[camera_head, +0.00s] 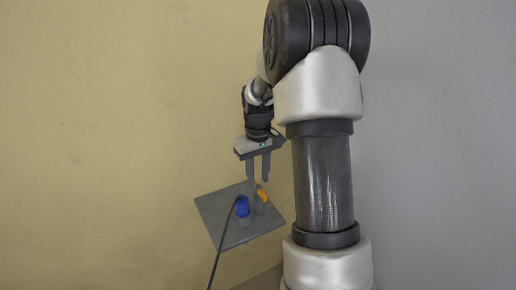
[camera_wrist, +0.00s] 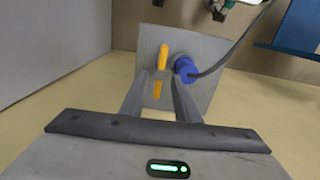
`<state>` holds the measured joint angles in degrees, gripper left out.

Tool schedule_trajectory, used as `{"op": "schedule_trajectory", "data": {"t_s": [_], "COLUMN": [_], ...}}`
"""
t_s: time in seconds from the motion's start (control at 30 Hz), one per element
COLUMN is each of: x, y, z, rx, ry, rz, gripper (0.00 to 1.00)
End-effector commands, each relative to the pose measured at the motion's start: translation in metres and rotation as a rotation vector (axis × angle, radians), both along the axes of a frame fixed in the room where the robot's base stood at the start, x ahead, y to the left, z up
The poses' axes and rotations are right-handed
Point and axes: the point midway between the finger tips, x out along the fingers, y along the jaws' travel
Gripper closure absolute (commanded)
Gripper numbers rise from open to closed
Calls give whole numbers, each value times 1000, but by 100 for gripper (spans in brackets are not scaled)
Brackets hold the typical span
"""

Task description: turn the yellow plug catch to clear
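The yellow plug catch (camera_head: 262,194) is a slim bar on a grey plate (camera_head: 213,207), beside a round blue plug (camera_head: 242,207) with a dark cable. In the wrist view the catch (camera_wrist: 163,57) runs nearly upright in the picture, left of the blue plug (camera_wrist: 186,71). My gripper (camera_head: 258,182) is open, its two fingers pointing down at the plate. In the wrist view my gripper (camera_wrist: 159,78) has one finger on each side of the catch's line, with a gap showing. I cannot tell whether either finger touches the catch. Part of its middle is hard to make out.
The cable (camera_wrist: 234,48) leads up and right from the plug, close to my right finger. A blue surface (camera_wrist: 298,27) shows at the upper right of the wrist view. A yellowish wall (camera_head: 100,130) stands behind the plate.

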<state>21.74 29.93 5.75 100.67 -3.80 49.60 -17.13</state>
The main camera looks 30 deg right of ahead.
Motion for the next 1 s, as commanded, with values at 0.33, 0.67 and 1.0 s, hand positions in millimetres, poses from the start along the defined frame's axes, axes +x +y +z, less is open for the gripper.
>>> {"op": "schedule_trajectory", "data": {"t_s": [0.33,0.67,1.0], "x": [1,1,0], "y": [0,0,0], "z": [89,140,146], "rx": [-2,-1,0], "ry": [-6,-3,-1], "rz": [1,1,1], "gripper": [71,71,71]}}
